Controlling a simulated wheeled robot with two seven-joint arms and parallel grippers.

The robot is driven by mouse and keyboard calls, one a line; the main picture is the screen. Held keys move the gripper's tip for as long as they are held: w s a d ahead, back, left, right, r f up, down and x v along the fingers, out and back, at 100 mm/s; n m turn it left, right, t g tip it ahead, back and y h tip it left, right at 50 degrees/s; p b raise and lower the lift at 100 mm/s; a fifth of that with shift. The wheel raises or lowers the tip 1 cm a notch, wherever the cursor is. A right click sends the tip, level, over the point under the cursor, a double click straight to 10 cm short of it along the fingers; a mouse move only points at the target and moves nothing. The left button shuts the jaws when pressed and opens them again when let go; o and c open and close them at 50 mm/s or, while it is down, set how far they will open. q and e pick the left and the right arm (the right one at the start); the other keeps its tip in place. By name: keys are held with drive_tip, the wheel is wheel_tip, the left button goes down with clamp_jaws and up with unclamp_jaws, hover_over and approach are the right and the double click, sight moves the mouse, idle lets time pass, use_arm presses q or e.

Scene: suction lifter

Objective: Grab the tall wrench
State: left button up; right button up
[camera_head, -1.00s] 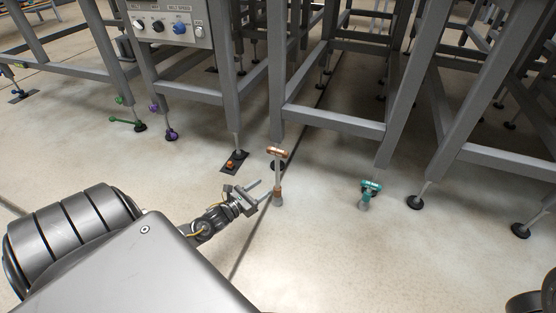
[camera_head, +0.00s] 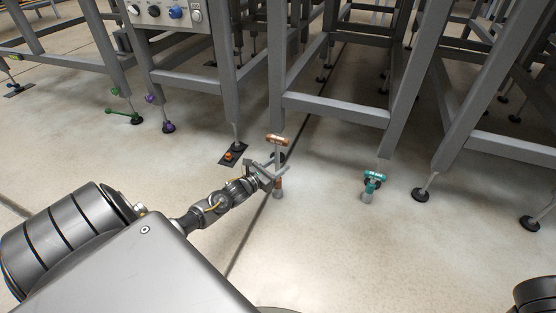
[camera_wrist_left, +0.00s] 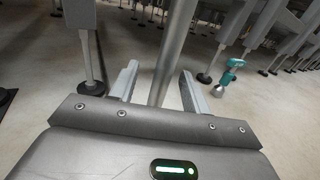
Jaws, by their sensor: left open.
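The tall wrench (camera_head: 276,140) stands upright on the floor, with an orange T-handle on top, a thin grey shaft and an orange-brown collar low down. In the left wrist view its grey shaft (camera_wrist_left: 173,45) rises between the two fingers. My left gripper (camera_head: 275,172) is open around the middle of the shaft, below the T-handle; the fingers show apart in the left wrist view (camera_wrist_left: 159,80). A gap shows between the shaft and the right finger. The T-handle is out of the left wrist view. My right gripper is not in view.
A shorter teal-handled wrench (camera_head: 369,186) stands to the right. Grey steel frames (camera_head: 332,108) with black feet stand just behind. A green tool (camera_head: 123,113) and a purple one (camera_head: 168,127) are at the back left. The floor in front is clear.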

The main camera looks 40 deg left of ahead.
use_arm(q)
drive_tip(key=shift+w+d, duration=0.1)
drive_tip(key=shift+w, duration=0.85)
clamp_jaws()
drive_tip(key=shift+r, duration=0.1)
